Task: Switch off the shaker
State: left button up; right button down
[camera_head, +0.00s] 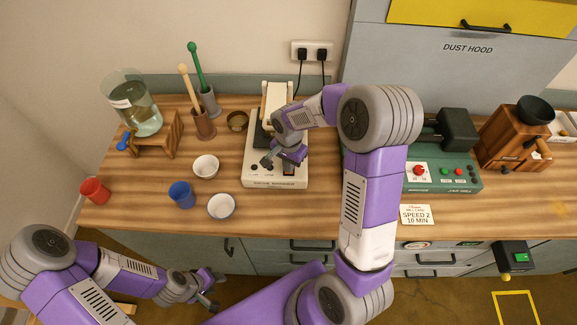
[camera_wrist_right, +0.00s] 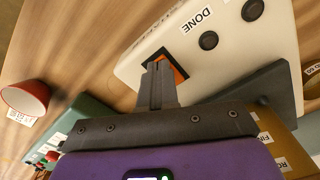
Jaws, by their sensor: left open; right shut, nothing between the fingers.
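The shaker (camera_head: 258,182) is a pale, box-shaped machine on the wooden table, with a lettered front edge. In the right wrist view its pale housing (camera_wrist_right: 240,58) carries a "DONE" label, round dark buttons and an orange switch (camera_wrist_right: 180,72) in a dark frame. My right gripper (camera_head: 267,162) is over the shaker, shut and empty. Its fingertips (camera_wrist_right: 158,64) are at the orange switch and partly cover it; I cannot tell whether they touch it. My left gripper (camera_head: 211,289) is open and empty, low in front of the table, away from the shaker.
Left of the shaker are white bowls (camera_head: 205,166), a blue cup (camera_head: 182,195), a red cup (camera_head: 94,191) and a glass vessel (camera_head: 134,103). A green machine (camera_head: 456,181) stands right, with a card (camera_head: 417,214) before it. My right arm hides the table between.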

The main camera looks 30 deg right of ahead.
jog(key=shift+r+p, duration=2.55)
jog(key=shift+r, duration=0.95)
jog(key=shift+f, duration=0.1)
